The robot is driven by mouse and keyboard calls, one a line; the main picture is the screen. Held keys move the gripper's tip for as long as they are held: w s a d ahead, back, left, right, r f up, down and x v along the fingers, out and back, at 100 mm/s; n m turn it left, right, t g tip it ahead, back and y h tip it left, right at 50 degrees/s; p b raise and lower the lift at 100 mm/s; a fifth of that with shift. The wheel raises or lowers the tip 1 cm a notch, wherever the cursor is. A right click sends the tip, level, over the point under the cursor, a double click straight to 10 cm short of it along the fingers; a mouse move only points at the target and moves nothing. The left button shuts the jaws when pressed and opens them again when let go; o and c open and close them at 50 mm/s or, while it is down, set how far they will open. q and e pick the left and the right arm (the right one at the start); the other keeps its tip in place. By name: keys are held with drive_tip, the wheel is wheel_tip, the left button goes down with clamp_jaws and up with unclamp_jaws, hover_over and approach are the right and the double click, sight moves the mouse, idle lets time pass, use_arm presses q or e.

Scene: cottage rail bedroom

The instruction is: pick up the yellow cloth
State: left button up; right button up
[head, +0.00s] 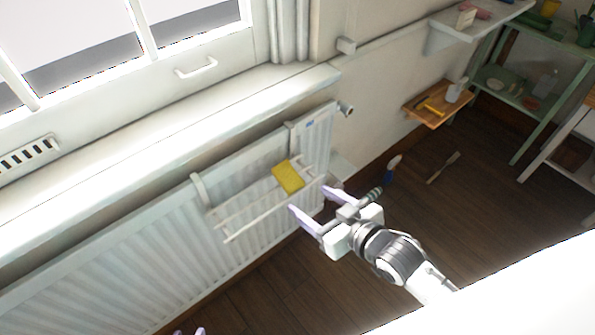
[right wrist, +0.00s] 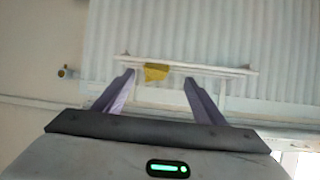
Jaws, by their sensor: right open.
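The yellow cloth (head: 288,176) lies folded over the bars of a white drying rack (head: 246,222) hung on the radiator. It also shows in the right wrist view (right wrist: 156,72), between the fingertips in the picture and beyond them. My right gripper (head: 308,198) is open and empty, just to the lower right of the cloth in the head view, with its fingers pointing toward the rack. Only purple tips of my left gripper (head: 189,331) show at the bottom edge of the head view; its opening cannot be judged.
The ribbed white radiator (head: 120,245) stands below a window sill (head: 180,118). A radiator valve (head: 346,109) sticks out at its right end. A small wooden shelf (head: 438,103) and a green shelf unit (head: 535,90) are at right. A brush (head: 443,167) lies on the dark floor.

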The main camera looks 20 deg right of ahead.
sight(290, 174)
drive_tip(key=shift+t, duration=0.3)
drive_tip(key=w, duration=0.5)
drive_tip(key=shift+w+a+r, duration=0.2)
drive_tip(key=shift+a, duration=0.2)
drive_tip(key=shift+r+b+x, duration=0.2)
drive_tip(key=shift+b+x, duration=0.3)
drive_tip(key=shift+x, duration=2.4)
drive_tip(key=shift+w, duration=0.1)
drive_tip(key=c, duration=1.1)
